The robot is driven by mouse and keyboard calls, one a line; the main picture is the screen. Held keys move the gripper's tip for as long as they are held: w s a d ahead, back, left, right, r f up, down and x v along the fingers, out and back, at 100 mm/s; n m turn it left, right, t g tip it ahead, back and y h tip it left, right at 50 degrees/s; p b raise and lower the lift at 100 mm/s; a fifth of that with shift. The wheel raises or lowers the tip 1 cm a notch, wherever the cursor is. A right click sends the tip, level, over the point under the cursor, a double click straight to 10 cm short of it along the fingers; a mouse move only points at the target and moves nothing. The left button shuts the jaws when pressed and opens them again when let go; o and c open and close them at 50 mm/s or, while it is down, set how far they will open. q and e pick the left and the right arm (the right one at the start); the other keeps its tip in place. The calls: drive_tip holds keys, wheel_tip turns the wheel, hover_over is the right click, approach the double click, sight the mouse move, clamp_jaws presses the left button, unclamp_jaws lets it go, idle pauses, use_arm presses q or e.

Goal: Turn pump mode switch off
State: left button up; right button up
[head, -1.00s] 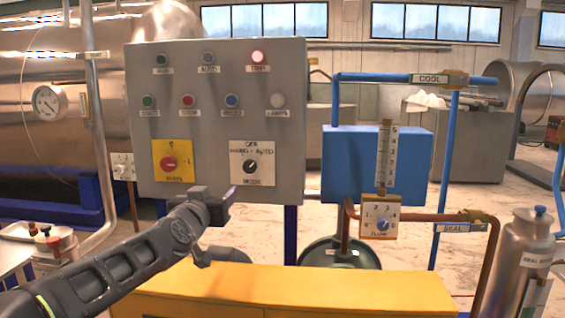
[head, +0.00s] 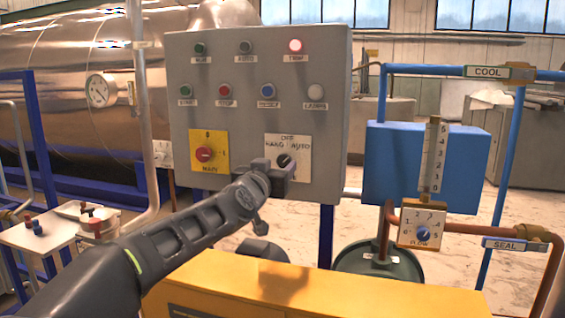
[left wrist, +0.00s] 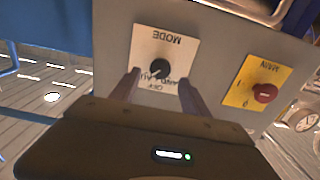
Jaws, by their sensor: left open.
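The pump mode switch (head: 284,161) is a black knob on a white plate (head: 302,147) marked OFF, HAND and AUTO, low on the grey control panel (head: 260,118). In the left wrist view the knob (left wrist: 159,68) shows upside down, between the two fingers. My left gripper (head: 290,172) is open and in front of the plate, covering its lower part in the head view. The fingers (left wrist: 158,88) appear just short of or beside the knob; I cannot tell whether they touch it. The knob's exact pointing direction is unclear. My right gripper is not in view.
A red main switch on a yellow plate (head: 208,151) sits left of the mode plate. A yellow cabinet (head: 330,290) stands below. Blue pipes and a flow gauge (head: 422,230) are at right.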

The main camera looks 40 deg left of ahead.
sight(283, 161)
use_arm(q)
drive_tip(key=x, duration=0.4)
drive_tip(key=shift+w+a, duration=0.1)
drive_tip(key=shift+w, duration=0.25)
drive_tip(key=shift+c, duration=0.2)
clamp_jaws()
